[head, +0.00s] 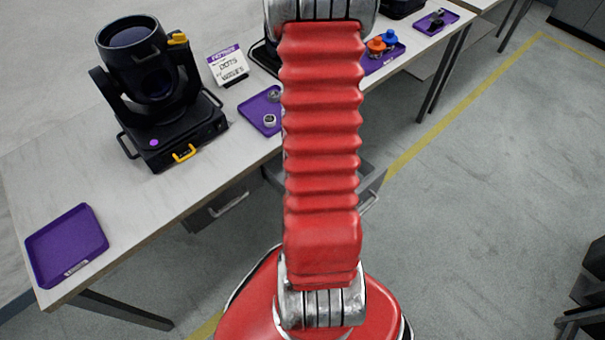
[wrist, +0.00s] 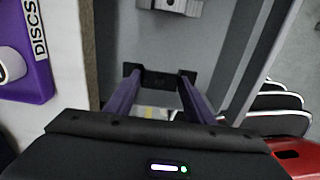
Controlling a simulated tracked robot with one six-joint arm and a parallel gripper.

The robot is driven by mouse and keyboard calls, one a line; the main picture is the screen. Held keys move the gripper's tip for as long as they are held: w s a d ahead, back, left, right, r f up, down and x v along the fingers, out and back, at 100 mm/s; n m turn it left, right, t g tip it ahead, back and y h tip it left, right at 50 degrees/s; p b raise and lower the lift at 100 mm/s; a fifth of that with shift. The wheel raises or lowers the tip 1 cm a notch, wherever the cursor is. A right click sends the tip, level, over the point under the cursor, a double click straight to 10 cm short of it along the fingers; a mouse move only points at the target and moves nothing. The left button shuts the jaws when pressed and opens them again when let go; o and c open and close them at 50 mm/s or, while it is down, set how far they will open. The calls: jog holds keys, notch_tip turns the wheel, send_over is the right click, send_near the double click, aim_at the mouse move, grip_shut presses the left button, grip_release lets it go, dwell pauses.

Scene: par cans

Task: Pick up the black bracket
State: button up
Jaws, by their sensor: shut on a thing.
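The black bracket (wrist: 155,77) is a small dark piece with a hole in its middle, seen in the wrist view. It sits between the tips of the two purple fingers of my gripper (wrist: 158,82), which is shut on it. It is over or in an open grey drawer (wrist: 215,55); I cannot tell whether it touches the drawer's floor. In the head view, my red arm hides the gripper and the bracket, and part of the open drawer (head: 371,188) shows beside the arm.
A grey metal bracket (wrist: 170,6) lies in the drawer ahead. A purple tray (wrist: 30,75) labelled DISCS is at left. On the table (head: 150,220) stand a black moving-head light (head: 150,85), an empty purple tray (head: 66,246) and several small trays. Open floor lies at right.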

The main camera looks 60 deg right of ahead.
jog(key=shift+r, duration=1.25)
